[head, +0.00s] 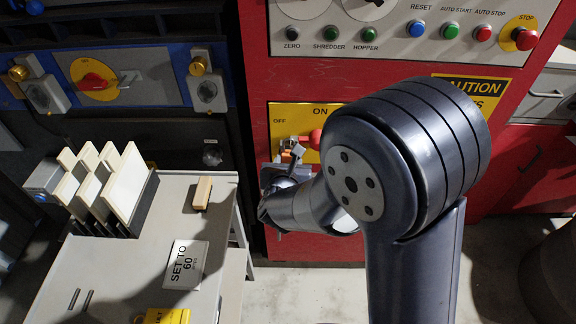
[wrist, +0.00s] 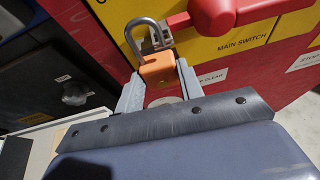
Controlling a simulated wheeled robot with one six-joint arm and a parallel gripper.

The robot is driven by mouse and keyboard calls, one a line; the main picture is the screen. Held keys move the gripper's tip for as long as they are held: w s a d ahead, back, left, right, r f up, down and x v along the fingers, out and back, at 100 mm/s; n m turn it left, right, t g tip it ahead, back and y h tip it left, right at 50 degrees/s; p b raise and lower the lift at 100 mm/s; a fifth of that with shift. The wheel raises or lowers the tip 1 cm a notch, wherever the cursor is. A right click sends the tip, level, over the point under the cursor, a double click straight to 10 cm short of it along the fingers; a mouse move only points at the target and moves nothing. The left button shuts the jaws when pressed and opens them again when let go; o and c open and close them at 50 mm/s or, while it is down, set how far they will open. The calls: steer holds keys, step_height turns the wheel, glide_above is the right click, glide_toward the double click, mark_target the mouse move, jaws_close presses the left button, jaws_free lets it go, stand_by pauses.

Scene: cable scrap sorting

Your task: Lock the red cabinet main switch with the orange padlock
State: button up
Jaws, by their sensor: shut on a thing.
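The orange padlock (wrist: 158,71) is held between the two fingers of my gripper (wrist: 160,84), its grey shackle pointing up. The shackle is at a small metal tab (wrist: 157,36) beside the red main switch handle (wrist: 214,14). I cannot tell whether the shackle passes through the tab or is closed. In the head view, the red handle (head: 315,139) shows on the yellow ON/OFF plate (head: 283,112) of the red cabinet. My gripper (head: 284,166) is in front of the plate's lower part, and my arm hides much of this area.
A grey table (head: 130,262) at the left carries a rack of pale plates (head: 125,190), a small wooden block (head: 202,193) and a "SET TO 60" card (head: 186,264). Buttons and a red stop knob (head: 524,39) are higher on the cabinet. A dark panel with a knob (wrist: 76,96) stands left of it.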

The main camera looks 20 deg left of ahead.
steer(key=shift+w+a, duration=0.2)
steer(key=shift+w, duration=1)
steer(key=shift+a+r, duration=0.1)
steer(key=shift+r, duration=0.1)
steer(key=o, duration=1.1)
steer(key=shift+w+f, duration=0.1)
steer(key=shift+o, duration=0.4)
steer(key=shift+f, duration=0.1)
steer(key=v, duration=1.1)
steer(key=shift+w+a+f, duration=0.1)
steer(key=shift+w, duration=0.05)
